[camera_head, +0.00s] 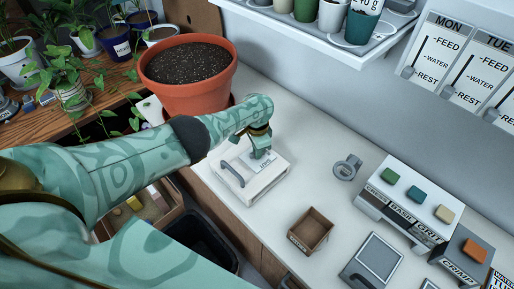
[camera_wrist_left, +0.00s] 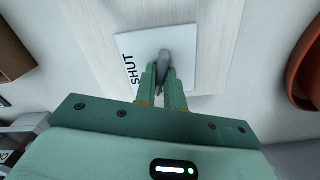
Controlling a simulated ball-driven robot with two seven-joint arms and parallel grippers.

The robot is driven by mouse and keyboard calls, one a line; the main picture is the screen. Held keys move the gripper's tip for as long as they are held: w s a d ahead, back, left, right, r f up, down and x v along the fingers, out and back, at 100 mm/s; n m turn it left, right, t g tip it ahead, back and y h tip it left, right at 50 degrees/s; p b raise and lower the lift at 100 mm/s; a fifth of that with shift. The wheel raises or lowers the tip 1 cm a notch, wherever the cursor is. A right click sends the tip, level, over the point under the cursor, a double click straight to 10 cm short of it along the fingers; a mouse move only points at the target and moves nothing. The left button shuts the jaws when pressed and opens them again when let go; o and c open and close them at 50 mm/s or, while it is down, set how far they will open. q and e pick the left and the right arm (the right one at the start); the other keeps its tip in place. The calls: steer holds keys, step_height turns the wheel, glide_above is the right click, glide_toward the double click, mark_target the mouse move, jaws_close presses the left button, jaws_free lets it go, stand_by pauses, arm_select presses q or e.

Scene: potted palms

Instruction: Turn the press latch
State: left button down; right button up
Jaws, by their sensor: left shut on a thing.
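The press (camera_head: 262,188) is a low white box on the white counter, with a dark grey bar handle (camera_head: 232,174) on its front left side. My left gripper (camera_head: 262,153) reaches down onto its top and covers most of the latch in the head view. In the left wrist view, the grey latch lever (camera_wrist_left: 163,60) stands on a white plate (camera_wrist_left: 195,50) marked SHUT at its left. The fingers of my left gripper (camera_wrist_left: 162,85) are closed on the lever, one on each side. My right gripper is in neither view.
A big terracotta pot (camera_head: 190,95) of soil stands just behind my left forearm. A small brown open box (camera_head: 311,231), a grey ring-shaped object (camera_head: 347,167) and a unit with coloured buttons (camera_head: 410,205) are to the right. Bare counter lies between them and the press.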

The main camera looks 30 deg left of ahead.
arm_select(q)
steer(key=shift+n, duration=2)
steer(key=c, duration=1.5)
jaws_free()
step_height(320, 180, up, 16)
steer(key=p, duration=1.5)
steer(key=shift+r, duration=0.2)
